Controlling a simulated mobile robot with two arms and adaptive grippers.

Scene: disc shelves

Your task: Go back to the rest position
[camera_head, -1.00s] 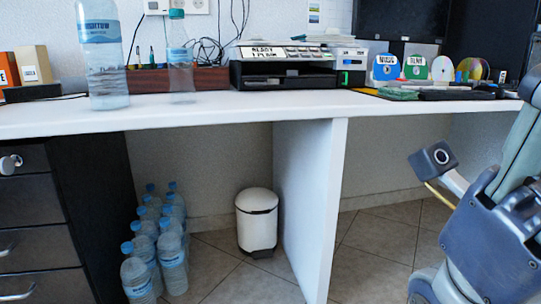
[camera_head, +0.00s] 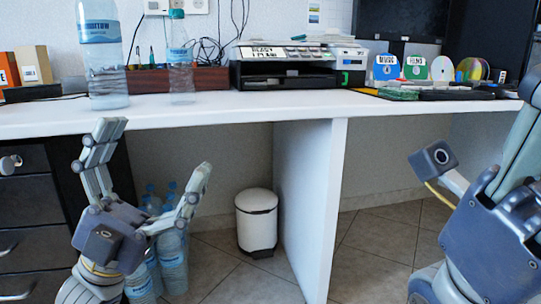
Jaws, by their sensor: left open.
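My left gripper (camera_head: 152,158) is at the lower left, in front of the desk. Its two grey fingers are spread wide, with nothing between them. One finger points up to the desk's front edge and the other up to the right. My right arm (camera_head: 490,240) is at the right edge, to the right of the desk's white support panel. Its dark blue body and a small camera block show, but its fingertips are cut off or hidden, so I cannot tell the state of its jaws.
The white desk (camera_head: 300,113) holds a large bottle (camera_head: 103,55), a smaller bottle (camera_head: 180,60), a printer (camera_head: 285,68) and discs (camera_head: 442,68). Below are a white bin (camera_head: 257,220), several water bottles (camera_head: 172,262) partly behind my left gripper, and drawers (camera_head: 28,240) at left.

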